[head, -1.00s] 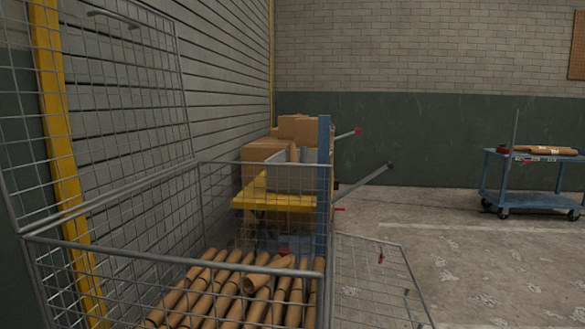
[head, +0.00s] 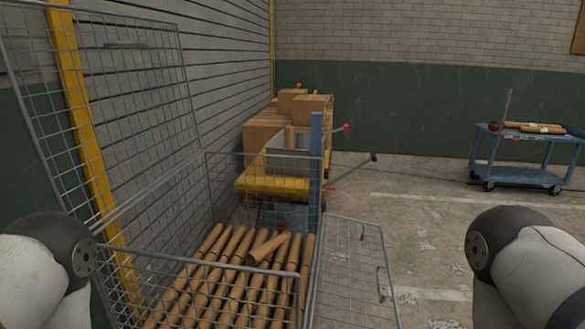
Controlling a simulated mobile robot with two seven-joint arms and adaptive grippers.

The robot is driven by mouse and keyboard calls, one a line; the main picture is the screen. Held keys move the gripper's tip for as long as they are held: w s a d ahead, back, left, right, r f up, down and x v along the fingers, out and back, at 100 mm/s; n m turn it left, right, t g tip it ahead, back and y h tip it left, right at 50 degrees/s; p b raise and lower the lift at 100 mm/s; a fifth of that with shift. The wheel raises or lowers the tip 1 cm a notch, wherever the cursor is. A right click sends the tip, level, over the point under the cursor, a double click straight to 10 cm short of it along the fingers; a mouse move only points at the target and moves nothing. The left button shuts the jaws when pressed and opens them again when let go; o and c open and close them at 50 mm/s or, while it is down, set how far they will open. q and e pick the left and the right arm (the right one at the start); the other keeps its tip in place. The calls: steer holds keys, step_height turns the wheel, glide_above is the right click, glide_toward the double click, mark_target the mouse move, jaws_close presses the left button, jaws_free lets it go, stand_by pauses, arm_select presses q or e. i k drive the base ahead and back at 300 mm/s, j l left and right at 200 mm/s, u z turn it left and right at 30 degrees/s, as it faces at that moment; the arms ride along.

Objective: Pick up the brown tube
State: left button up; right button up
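Several brown tubes (head: 228,285) lie side by side in a wire mesh cage in front of me. One brown tube (head: 268,247) lies askew on top of the others near the back of the cage. Two more brown tubes (head: 541,128) lie on a blue cart at the right. Parts of my two arms show at the lower left and lower right edges. Neither gripper is in view.
The wire cage (head: 209,192) has a raised mesh panel at left and a lowered mesh gate (head: 352,268) at right. Behind it, a yellow cart (head: 272,184) holds cardboard boxes (head: 264,132). The blue cart (head: 520,177) stands at right. Concrete floor (head: 425,235) between is clear.

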mark_target(289, 144)
steer(key=i+l+z, duration=0.2)
steer(key=l, duration=0.15)
steer(key=l+z, duration=0.2)
steer(key=l, duration=0.2)
steer(key=i+l+z, duration=0.35)
steer(key=l, duration=0.3)
steer(key=i+l, duration=0.75)
steer(key=i, duration=0.3)
steer(key=i+l, duration=0.4)
steer(key=i+j+u, duration=0.1)
steer(key=i+u, duration=0.15)
steer(key=i, duration=0.55)
steer(key=i+u, duration=0.2)
steer(key=i, duration=0.6)
steer(key=i+l+u, duration=0.25)
steer(key=i, duration=0.55)
